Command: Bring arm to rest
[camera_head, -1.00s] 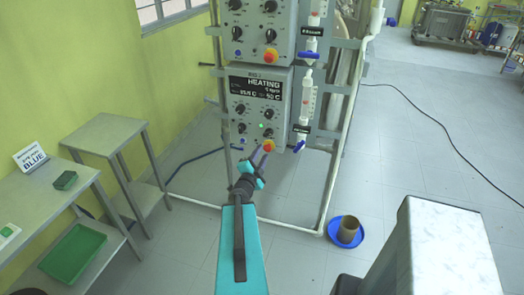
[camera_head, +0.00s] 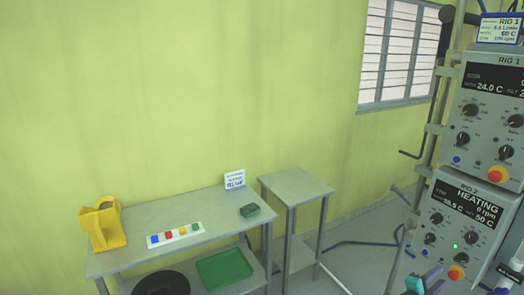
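A small part of my arm's end, teal and dark with a purplish finger, shows at the bottom right edge of the picture. My gripper (camera_head: 432,283) is in front of the lower control box (camera_head: 462,225), just below and left of its red-and-yellow knob (camera_head: 455,272). The picture edge cuts it off, and I cannot tell whether the fingers are apart or closed. The rest of the arm is out of view. The lower box reads HEATING and has a green light lit.
A steel table (camera_head: 215,209) by the wall holds a yellow holder (camera_head: 102,225), a strip with coloured buttons (camera_head: 175,235), a sign (camera_head: 235,180) and a green block (camera_head: 249,210). A green tray (camera_head: 224,268) lies on its lower shelf. A bare side table (camera_head: 296,185) stands beside it.

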